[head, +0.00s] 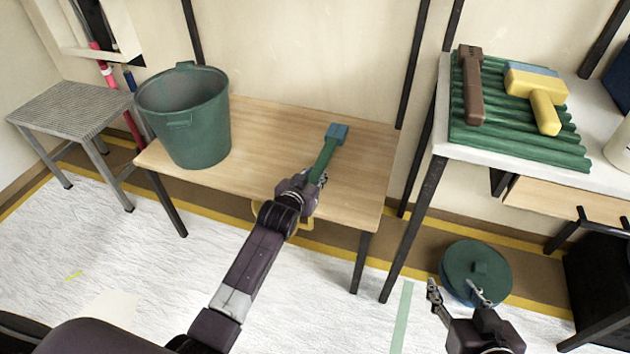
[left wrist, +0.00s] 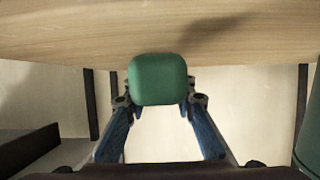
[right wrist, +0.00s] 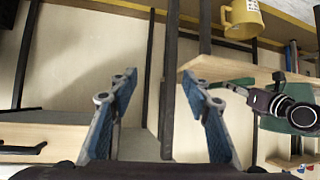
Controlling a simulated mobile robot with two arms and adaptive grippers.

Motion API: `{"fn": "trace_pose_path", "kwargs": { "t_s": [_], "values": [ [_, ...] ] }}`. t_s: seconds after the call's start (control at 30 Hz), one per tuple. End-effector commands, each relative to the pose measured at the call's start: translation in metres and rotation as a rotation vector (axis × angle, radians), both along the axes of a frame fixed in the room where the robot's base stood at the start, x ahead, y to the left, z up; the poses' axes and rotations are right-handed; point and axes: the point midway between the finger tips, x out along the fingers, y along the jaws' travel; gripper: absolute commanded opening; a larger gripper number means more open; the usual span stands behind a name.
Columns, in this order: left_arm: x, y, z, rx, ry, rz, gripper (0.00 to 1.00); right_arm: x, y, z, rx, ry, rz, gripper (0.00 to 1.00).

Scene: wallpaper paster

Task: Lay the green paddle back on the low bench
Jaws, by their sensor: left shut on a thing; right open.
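I cannot tell whether the paddle touches the bench. My right gripper (head: 457,291) is open and empty, in front of the lidded green tub.
A green bucket (head: 185,118) stands on the bench's left part; the bench between it and the paddle is clear. A grey stool (head: 72,108) is at left. At right, a white table holds a green ridged mat (head: 500,135) with brown and yellow tools. A lidded green tub (head: 475,268) is on the floor.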

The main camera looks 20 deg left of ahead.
Motion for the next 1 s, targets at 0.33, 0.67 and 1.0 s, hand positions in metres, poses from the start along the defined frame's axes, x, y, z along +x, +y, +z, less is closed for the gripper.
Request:
{"fn": "trace_pose_path", "kwargs": {
  "t_s": [0.33,0.67,1.0],
  "values": [
    [0.0,0.0,-0.014,-0.001,-0.003,0.0,0.0,-0.008,-0.003,-0.008,-0.011,0.05,-0.004,0.44],
    [0.0,0.0,-0.017,0.0,-0.003,0.0,0.0,-0.006,-0.003,-0.007,-0.009,0.036,-0.003,0.44],
    [0.0,0.0,-0.017,0.0,-0.001,0.0,0.41,-0.005,-0.002,-0.006,-0.008,0.031,-0.003,0.44]
  ]
}}
